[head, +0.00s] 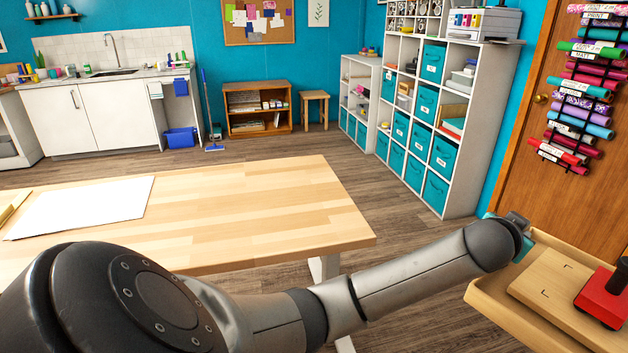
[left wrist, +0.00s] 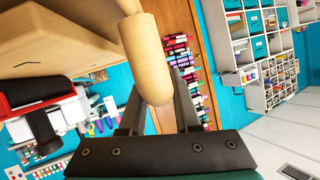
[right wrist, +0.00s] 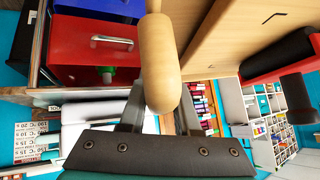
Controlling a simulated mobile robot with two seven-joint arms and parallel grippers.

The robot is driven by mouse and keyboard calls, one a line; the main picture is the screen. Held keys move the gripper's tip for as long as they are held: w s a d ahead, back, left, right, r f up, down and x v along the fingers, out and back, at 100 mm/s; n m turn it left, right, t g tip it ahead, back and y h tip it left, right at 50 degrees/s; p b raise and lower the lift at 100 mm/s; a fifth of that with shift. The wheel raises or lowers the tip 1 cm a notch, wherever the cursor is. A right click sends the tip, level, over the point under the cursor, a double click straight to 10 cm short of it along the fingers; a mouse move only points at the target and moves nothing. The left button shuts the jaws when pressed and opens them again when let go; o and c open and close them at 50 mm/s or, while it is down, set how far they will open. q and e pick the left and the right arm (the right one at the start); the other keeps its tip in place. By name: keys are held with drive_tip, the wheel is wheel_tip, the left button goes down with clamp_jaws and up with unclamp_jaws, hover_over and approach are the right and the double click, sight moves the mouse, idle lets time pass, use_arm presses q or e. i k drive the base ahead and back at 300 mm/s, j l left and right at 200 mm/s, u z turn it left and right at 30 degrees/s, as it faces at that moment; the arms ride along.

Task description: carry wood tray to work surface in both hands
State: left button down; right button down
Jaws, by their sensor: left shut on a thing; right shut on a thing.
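The wood tray (head: 500,318) is at the lower right of the head view, cut off by the frame edge. It carries a wooden board (head: 545,284) with dark corner marks and a red object with a black handle (head: 604,296). My left gripper (left wrist: 157,100) is shut on a rounded wooden handle (left wrist: 146,55) of the tray. My right gripper (right wrist: 160,100) is shut on another such handle (right wrist: 158,60); it is outside the head view. The light wood work surface (head: 290,195) lies left of the tray, apart from it.
A white sheet (head: 85,207) lies on the left of the work surface; its right part is bare. White shelves with teal bins (head: 424,103) stand behind. Vinyl rolls (head: 580,90) hang by the wooden door. A red drawer unit (right wrist: 95,45) is close to my right gripper.

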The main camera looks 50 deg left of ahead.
sight(259, 221)
drive_tip(key=i+j+u, duration=0.1)
drive_tip(key=u, duration=0.35)
drive_tip(key=i+j+u, duration=0.2)
drive_tip(key=u, duration=0.25)
drive_tip(key=i+j+u, duration=0.15)
drive_tip(key=u, duration=0.3)
drive_tip(key=i+u, duration=0.2)
drive_tip(key=u, duration=0.25)
drive_tip(key=i+u, duration=0.2)
drive_tip(key=u, duration=0.25)
